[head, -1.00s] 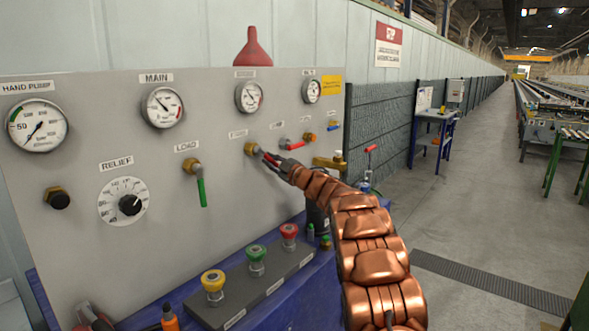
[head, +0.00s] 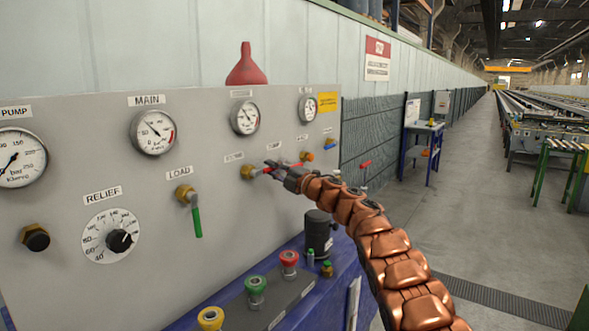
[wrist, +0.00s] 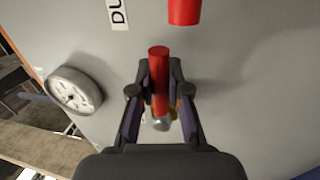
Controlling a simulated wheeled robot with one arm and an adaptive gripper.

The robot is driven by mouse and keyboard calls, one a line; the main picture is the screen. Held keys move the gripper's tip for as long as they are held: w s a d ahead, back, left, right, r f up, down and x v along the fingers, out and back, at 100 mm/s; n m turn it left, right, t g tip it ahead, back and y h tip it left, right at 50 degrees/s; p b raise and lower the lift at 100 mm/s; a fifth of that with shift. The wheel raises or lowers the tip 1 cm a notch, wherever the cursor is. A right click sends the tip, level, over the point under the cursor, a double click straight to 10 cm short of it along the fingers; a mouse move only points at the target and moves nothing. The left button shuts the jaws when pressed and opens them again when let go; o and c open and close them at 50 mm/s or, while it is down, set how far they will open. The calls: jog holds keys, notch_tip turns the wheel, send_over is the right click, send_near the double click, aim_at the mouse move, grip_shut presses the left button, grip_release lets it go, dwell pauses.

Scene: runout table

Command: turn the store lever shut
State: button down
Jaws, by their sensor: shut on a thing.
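The store lever is a red handle (head: 259,172) on a brass valve (head: 247,172) in the panel's middle row. Its small label is too blurred to read in the head view. The handle points right, about level along the panel. My gripper (head: 273,168) is shut on it from the right, hiding part of the handle. In the wrist view, the red handle (wrist: 159,72) lies between the two dark fingers of my gripper (wrist: 160,93), with its free end sticking out past them. The brass valve is mostly hidden there.
Another red lever (wrist: 184,10) is close by, beside a label starting "DU" (wrist: 118,12). A green lever (head: 196,220) hangs down under LOAD. Gauges (head: 245,117) line the panel above. A dark cylinder (head: 318,233) and coloured knobs (head: 289,260) stand below.

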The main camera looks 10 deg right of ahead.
jog(key=shift+a+n, duration=0.1)
jog(key=shift+n, duration=0.2)
jog(key=c, duration=1.1)
grip_release()
jog(key=shift+r, duration=0.1)
jog(key=shift+v, duration=6.05)
jog(key=shift+w, duration=0.1)
